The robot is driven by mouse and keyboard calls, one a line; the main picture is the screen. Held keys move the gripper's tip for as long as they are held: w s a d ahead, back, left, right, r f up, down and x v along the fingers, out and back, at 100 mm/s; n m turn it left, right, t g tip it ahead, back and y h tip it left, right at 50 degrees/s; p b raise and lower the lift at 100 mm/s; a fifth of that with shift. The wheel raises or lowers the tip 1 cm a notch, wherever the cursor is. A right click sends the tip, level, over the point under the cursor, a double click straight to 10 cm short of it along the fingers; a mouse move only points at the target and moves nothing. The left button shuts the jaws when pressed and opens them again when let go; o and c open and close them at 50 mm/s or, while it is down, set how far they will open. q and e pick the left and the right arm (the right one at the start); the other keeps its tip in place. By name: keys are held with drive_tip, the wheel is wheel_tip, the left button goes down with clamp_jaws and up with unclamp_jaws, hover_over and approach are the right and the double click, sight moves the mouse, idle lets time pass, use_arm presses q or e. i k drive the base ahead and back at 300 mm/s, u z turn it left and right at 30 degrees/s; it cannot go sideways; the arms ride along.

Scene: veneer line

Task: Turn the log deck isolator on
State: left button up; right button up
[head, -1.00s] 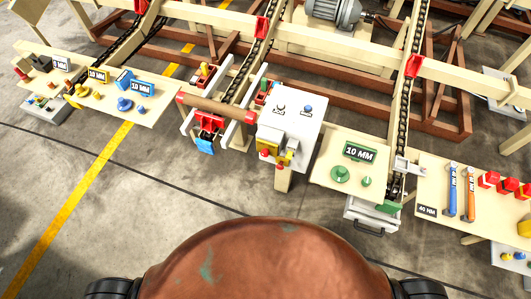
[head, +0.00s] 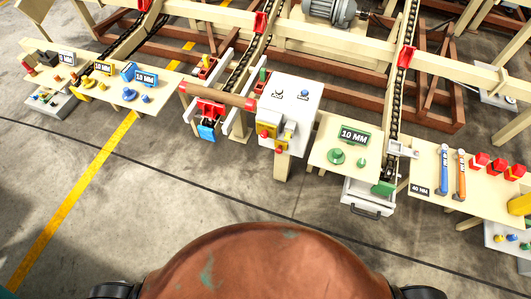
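A white control box (head: 299,97) stands on a pale post in the middle of the head view. Its top carries a dark knob (head: 278,93) and a blue knob (head: 305,93) with small labels that I cannot read. Its front has a yellow part (head: 286,134) with small red pieces beside it. I cannot tell from this view which control is the log deck isolator or how it is set. Neither of my grippers is in view.
A roller log (head: 217,95) lies on supports left of the box. Further tables with coloured parts stand at far left and right. The grey floor (head: 190,200) in front is open.

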sight(264, 134)
drive_tip(key=k, duration=0.6)
drive_tip(key=u, duration=1.75)
drive_tip(key=i, duration=1.1)
drive_tip(key=z, duration=1.35)
